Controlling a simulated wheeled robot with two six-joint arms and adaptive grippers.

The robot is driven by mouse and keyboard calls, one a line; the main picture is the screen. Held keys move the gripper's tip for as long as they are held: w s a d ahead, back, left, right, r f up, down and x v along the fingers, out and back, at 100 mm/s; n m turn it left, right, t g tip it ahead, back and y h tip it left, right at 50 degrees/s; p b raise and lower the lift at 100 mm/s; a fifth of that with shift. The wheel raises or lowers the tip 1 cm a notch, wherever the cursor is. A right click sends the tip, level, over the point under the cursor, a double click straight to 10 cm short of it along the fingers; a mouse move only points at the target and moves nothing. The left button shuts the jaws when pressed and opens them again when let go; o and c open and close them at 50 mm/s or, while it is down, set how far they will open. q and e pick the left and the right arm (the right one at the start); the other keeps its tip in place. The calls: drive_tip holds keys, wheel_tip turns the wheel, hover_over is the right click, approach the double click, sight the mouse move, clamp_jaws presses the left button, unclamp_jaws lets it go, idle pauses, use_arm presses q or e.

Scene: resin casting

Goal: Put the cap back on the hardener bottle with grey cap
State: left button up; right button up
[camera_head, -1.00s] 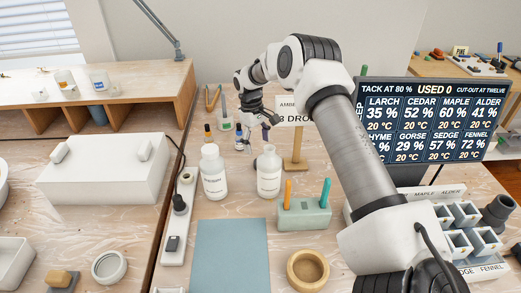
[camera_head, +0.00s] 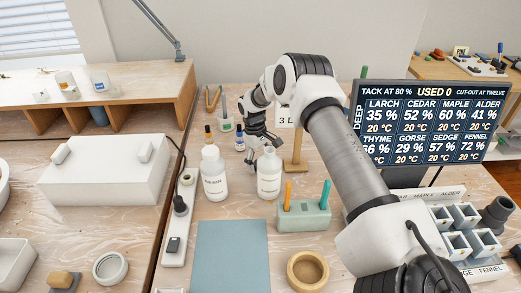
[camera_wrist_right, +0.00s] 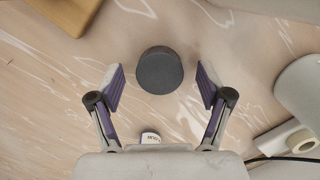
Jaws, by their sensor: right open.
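A dark grey round cap (camera_wrist_right: 160,70) lies between the spread fingers of my right gripper (camera_wrist_right: 160,88) in the right wrist view, touching neither finger. In the head view my right gripper (camera_head: 255,150) is low behind two white labelled bottles, a left one (camera_head: 214,178) and a right one (camera_head: 268,176). Both stand upright with white tops and no grey cap visible on them. The labels are too small to read surely. The cap is not clearly visible in the head view. My left gripper is out of view.
A green holder with pens (camera_head: 303,215) and a blue mat (camera_head: 231,255) lie nearer.

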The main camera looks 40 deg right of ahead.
drive_tip(key=c, duration=0.8)
drive_tip(key=shift+c, duration=0.3)
drive_tip(key=shift+r, duration=0.55)
drive_tip(key=r, duration=0.6)
drive_tip(key=shift+w+a+b, duration=0.2)
drive_tip(key=shift+a+b, duration=0.15)
drive_tip(key=shift+a, duration=0.05)
drive_tip(key=w+a, duration=0.2)
drive_tip(key=a, duration=0.3)
drive_tip(key=w+a+b, duration=0.1)
drive_tip(key=w+a, duration=0.2)
drive_tip(key=a, duration=0.2)
drive_tip(key=w+a, duration=0.3)
drive_tip(key=a, duration=0.2)
drive_tip(key=shift+w+b, duration=0.1)
drive_tip(key=shift+b, duration=0.25)
